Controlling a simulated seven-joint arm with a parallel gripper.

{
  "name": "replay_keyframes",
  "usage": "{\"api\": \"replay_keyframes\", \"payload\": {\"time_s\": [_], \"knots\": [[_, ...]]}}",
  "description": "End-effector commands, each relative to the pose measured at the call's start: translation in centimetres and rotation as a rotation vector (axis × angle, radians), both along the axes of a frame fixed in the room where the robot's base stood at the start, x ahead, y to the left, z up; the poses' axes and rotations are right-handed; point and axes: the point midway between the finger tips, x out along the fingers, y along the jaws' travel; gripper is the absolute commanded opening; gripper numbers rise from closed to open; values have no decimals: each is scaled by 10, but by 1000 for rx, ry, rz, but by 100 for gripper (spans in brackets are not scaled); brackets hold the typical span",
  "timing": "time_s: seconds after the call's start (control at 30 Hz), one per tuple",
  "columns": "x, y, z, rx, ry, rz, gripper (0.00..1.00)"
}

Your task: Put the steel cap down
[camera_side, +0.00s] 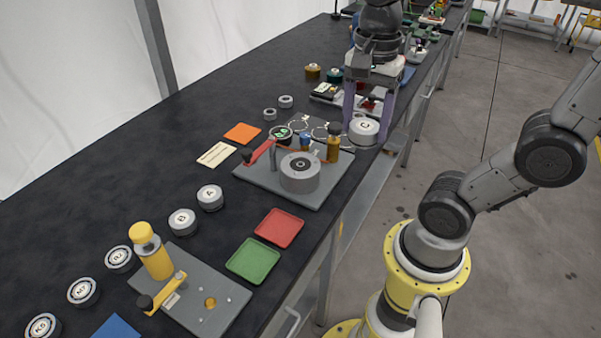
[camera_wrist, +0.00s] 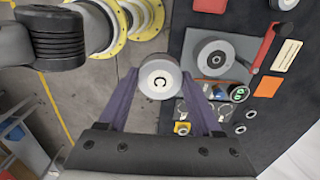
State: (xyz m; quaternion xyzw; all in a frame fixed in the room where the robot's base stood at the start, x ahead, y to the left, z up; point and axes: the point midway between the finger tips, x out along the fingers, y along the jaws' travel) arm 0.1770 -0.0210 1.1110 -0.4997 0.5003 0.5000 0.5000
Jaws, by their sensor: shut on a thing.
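The steel cap marked C (camera_side: 364,131) is between the purple fingers of my gripper (camera_side: 366,124), which is shut on it.
The grey plate (camera_side: 308,198) carries a steel cylinder (camera_side: 300,172), a red lever (camera_side: 262,150) and an amber post (camera_side: 333,144). Red (camera_side: 280,228) and green (camera_side: 253,261) trays lie in front. The table's left side is mostly clear.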

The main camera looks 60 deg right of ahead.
Motion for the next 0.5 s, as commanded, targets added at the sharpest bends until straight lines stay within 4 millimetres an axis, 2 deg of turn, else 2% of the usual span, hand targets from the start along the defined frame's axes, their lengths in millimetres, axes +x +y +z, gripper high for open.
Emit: {"api": "replay_keyframes", "payload": {"time_s": [0.17,0.3,0.37,0.5], "knots": [[1,0,1,0,-1,-60,0],[7,0,-3,0,1,-188,0],[10,4,-7,0,1,-234,0],[18,25,-18,0,2,-292,0]]}}
